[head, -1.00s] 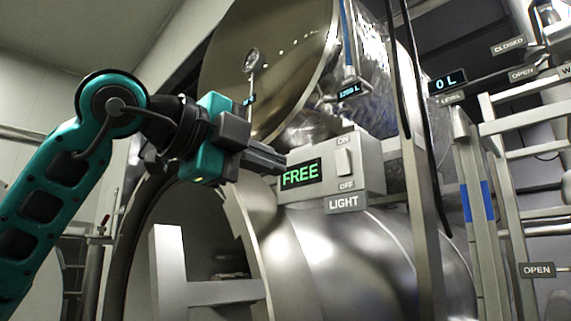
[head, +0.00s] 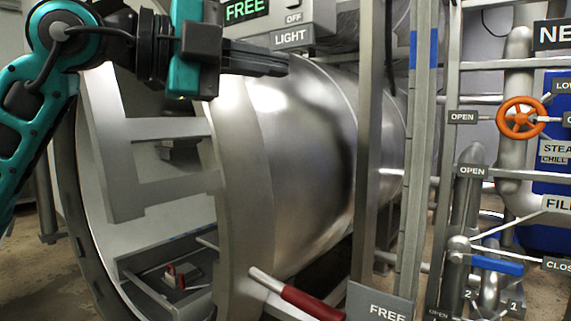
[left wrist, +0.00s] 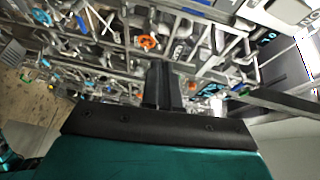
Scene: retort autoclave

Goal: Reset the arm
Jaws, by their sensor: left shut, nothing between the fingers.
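My left arm comes in from the upper left in the head view. Its left gripper (head: 284,62) is shut and empty, with its fingers pointing right just below the light switch box (head: 288,18). The gripper also shows in the left wrist view (left wrist: 161,66), its two fingers together with nothing between them. Behind it is the large steel autoclave vessel (head: 300,150), its round mouth open toward the left. I cannot tell whether the fingers touch the box or vessel. My right gripper is not in view.
A red-handled lever (head: 312,302) sticks out low in front of the vessel. An orange valve wheel (head: 521,118) and a blue-handled valve (head: 497,265) sit on pipes at the right. An upright post (head: 368,170) stands right of the vessel. Floor shows at lower left.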

